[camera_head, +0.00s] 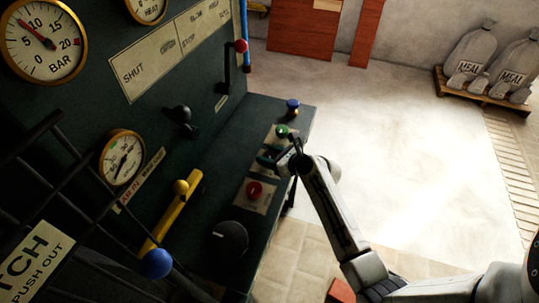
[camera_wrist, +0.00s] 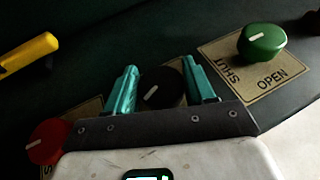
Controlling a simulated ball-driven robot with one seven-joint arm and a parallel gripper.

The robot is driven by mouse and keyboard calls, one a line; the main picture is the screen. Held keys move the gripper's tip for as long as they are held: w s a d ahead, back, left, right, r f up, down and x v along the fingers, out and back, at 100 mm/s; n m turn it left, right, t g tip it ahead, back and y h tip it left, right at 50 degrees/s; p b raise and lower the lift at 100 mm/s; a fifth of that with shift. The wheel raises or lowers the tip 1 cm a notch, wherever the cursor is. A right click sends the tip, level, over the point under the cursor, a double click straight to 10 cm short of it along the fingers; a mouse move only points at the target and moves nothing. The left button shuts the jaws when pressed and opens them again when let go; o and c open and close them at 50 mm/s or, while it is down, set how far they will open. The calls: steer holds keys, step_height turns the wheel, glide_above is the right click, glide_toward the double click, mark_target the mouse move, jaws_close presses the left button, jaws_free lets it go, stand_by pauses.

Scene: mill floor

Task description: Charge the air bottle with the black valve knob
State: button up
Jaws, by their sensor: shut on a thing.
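The black valve knob (camera_wrist: 163,88) shows in the wrist view between my gripper's two teal fingers, with a pale pointer mark on top. My gripper (camera_wrist: 163,88) is shut on it, and in the head view my gripper (camera_head: 272,157) reaches over the bench between the red and green knobs and largely hides it. No bottle can be picked out for certain.
A green knob (camera_wrist: 262,42) on an OPEN/SHUT plate and a red knob (camera_wrist: 47,141) flank the black knob. Open floor (camera_head: 400,130) lies to the right.

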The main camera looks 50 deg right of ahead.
steer(key=n+g+y, duration=0.1)
steer(key=n+y, duration=0.2)
steer(key=n+g+y+b, duration=0.1)
steer(key=n+y, duration=0.2)
steer(key=y, duration=0.1)
steer(key=shift+w, duration=0.1)
steer(key=n+g+y+b, duration=0.2)
steer(key=n+y, duration=0.1)
steer(key=shift+f, duration=0.15)
steer(key=shift+n+g+y+b, duration=0.7)
steer(key=shift+n+g, duration=0.5)
steer(key=shift+n, duration=0.1)
steer(key=shift+s, duration=0.2)
steer(key=o, duration=1)
steer(key=shift+c, duration=0.2)
steer(key=shift+d, duration=0.1)
steer(key=b+v, duration=0.1)
steer(key=v, duration=0.9)
steer(key=shift+d, duration=0.35)
steer(key=shift+d, duration=0.1)
